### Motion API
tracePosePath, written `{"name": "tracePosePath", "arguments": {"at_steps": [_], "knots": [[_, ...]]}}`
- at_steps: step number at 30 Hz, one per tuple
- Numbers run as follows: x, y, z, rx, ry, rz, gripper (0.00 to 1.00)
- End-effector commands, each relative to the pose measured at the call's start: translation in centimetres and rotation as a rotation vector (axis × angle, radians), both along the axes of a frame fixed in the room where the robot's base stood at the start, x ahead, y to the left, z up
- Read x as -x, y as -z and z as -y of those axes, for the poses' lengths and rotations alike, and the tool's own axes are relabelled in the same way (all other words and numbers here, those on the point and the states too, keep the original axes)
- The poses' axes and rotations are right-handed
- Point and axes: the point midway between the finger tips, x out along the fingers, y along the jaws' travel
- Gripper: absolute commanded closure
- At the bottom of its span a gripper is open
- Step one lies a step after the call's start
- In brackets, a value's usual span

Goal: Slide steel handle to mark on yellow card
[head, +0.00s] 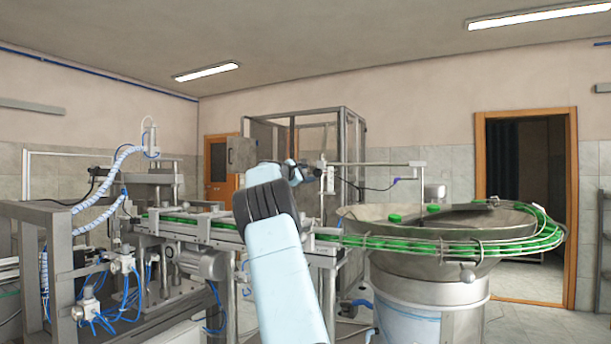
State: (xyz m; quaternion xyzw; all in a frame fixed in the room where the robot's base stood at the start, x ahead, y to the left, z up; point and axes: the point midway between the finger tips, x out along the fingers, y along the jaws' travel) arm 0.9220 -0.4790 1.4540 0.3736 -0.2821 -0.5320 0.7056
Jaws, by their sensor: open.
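My arm reaches up through the middle of the head view, and its far end turns right beyond the black joint. My gripper (312,173) is small and dark there, in front of the glass-walled cabinet. It is open; its fingers are hard to make out against the machinery behind. I see nothing held in it. I cannot make out the steel handle or the yellow card with its mark in this view; my arm covers part of the machine.
A conveyor (190,224) runs from the left toward a round feeder bowl (425,262) with a green-lined track and several green caps. A metal frame with blue hoses (100,190) stands at left. A horizontal rod (375,163) crosses behind my gripper. An open doorway (530,190) is at right.

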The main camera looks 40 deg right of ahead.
Motion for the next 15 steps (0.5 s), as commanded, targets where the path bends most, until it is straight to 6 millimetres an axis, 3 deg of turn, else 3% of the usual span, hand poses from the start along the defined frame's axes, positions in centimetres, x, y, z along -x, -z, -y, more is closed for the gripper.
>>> {"name": "tracePosePath", "arguments": {"at_steps": [8,15], "knots": [[0.2,0.0,-1.1,-0.001,-0.002,-0.001,0.41],[1.1,0.0,-4.5,-0.002,-0.003,-0.001,0.41]]}}
